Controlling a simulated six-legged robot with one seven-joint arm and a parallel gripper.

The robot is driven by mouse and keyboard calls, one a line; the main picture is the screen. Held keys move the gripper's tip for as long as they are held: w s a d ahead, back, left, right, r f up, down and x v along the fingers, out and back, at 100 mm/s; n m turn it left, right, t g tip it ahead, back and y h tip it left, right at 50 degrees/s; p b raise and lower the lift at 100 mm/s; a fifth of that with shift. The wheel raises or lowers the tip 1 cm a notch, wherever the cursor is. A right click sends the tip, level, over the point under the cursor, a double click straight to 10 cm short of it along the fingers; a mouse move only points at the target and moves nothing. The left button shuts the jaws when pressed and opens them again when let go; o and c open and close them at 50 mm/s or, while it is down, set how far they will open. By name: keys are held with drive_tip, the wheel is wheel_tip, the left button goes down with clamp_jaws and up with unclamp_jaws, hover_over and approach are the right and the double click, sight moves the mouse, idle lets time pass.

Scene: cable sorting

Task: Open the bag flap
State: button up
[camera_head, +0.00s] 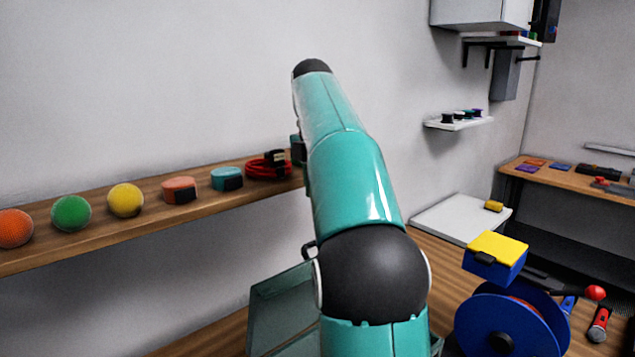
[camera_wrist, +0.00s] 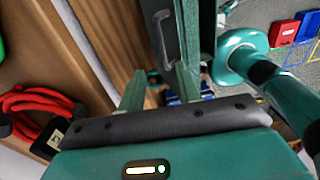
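A grey-green panelled object, which looks like the bag (camera_head: 281,296), stands on the lower wooden surface in the head view, partly hidden behind my arm. A small dark handle-like piece shows above it beside my arm. In the wrist view a green-grey edge (camera_wrist: 207,30) with a dark handle (camera_wrist: 165,38) lies beyond my fingers. I cannot tell whether this edge is the flap. My gripper (camera_wrist: 160,72) is open, its two fingers apart with nothing visible held. Whether a finger touches the bag cannot be told. My arm hides the gripper in the head view.
A wall shelf (camera_head: 150,219) holds several balls, two short cylinders and a coiled red cable (camera_head: 268,167). The cable is also left of my gripper in the wrist view (camera_wrist: 38,106). A blue spool (camera_head: 510,325) and a yellow-topped blue box (camera_head: 496,256) stand at right.

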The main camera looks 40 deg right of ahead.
drive_tip(key=shift+r, duration=0.5)
